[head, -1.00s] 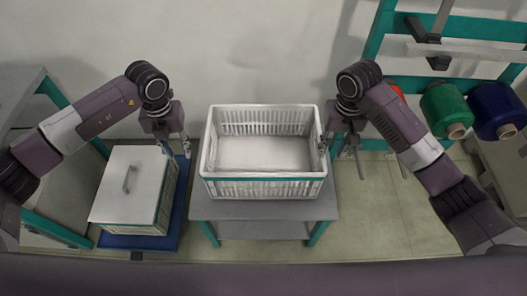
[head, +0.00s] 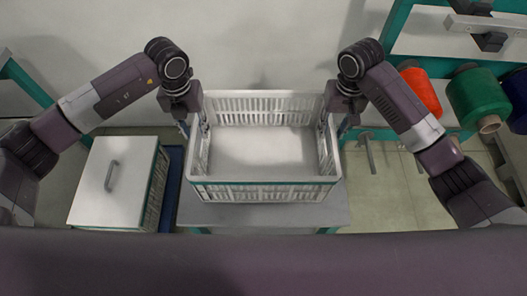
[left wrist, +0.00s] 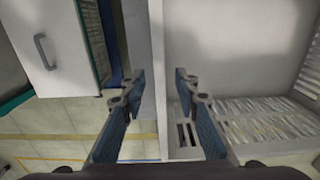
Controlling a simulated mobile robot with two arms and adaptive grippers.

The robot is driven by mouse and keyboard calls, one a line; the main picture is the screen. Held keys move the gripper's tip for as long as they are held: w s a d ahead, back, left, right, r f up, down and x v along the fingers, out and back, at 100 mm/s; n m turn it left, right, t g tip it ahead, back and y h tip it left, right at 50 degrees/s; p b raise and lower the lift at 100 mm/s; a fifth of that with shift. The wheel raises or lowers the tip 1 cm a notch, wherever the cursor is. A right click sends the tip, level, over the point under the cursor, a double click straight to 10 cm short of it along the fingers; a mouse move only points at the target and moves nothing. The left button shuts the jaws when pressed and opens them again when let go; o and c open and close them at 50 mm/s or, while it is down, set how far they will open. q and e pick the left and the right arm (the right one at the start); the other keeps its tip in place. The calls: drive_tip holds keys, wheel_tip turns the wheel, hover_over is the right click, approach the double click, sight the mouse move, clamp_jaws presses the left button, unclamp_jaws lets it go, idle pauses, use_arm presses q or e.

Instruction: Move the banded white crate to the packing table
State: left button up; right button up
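The white crate (head: 262,193) with a teal band under its front rim stands upright on a small grey table (head: 190,212). It looks empty, with slotted walls. My left gripper (head: 194,128) is at the crate's left end wall. In the left wrist view its two blue-grey fingers (left wrist: 158,90) are apart, one on each side of that wall's top edge, with gaps left. My right gripper (head: 334,128) is at the right end wall, its fingers apart on either side of it. Contact there cannot be made out. I cannot identify the packing table in these views.
A lidded white box (head: 100,182) with a grey handle stands at left, next to a blue surface (head: 172,185). Red (head: 420,92), green (head: 476,100) and blue spools hang on a teal rack at right. A wall is close behind the crate.

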sight(200, 144)
use_arm(q)
drive_tip(key=shift+s, duration=0.1)
use_arm(e)
drive_tip(key=shift+s, duration=0.1)
